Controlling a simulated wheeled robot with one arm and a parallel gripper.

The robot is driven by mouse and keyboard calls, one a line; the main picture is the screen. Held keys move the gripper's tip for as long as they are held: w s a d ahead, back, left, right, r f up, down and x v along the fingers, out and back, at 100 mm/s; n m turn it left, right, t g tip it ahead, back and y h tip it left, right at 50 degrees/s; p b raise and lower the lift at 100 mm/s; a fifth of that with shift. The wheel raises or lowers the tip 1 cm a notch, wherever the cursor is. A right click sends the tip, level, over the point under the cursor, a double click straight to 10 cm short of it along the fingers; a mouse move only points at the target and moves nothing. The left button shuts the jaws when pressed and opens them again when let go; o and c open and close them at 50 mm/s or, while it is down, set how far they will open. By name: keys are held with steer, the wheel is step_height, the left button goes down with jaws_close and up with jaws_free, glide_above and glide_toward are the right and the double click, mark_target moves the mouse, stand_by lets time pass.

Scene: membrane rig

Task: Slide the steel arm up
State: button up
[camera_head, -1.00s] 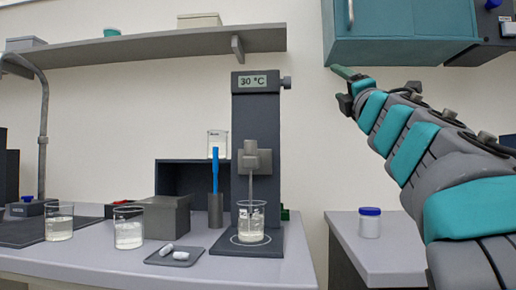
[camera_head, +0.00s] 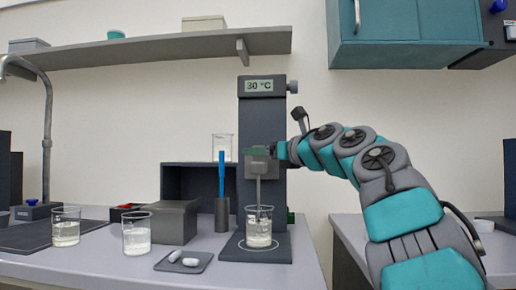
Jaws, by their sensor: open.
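The steel arm (camera_head: 260,175) is a grey block on the front of the dark rig column (camera_head: 262,118), with a thin rod hanging from it into a beaker (camera_head: 258,230) on the rig's base. My gripper (camera_head: 262,151) is at the upper part of the steel arm, reaching in from the right. Its teal finger lies across the block's top edge. The fingers are small here, and I cannot tell whether they touch the block. My gripper is open. The column's display reads 30 °C.
Two beakers (camera_head: 66,228) (camera_head: 136,234) stand at the left front. A small tray (camera_head: 184,262) holds white capsules. A blue stick stands in a grey holder (camera_head: 222,214) left of the rig. A shelf (camera_head: 150,47) and a teal cabinet (camera_head: 400,40) hang above.

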steer(key=shift+w+a+f, duration=0.1)
steer(key=shift+w+a, duration=0.35)
steer(key=shift+w, duration=0.15)
jaws_close()
stand_by(0.3)
stand_by(0.9)
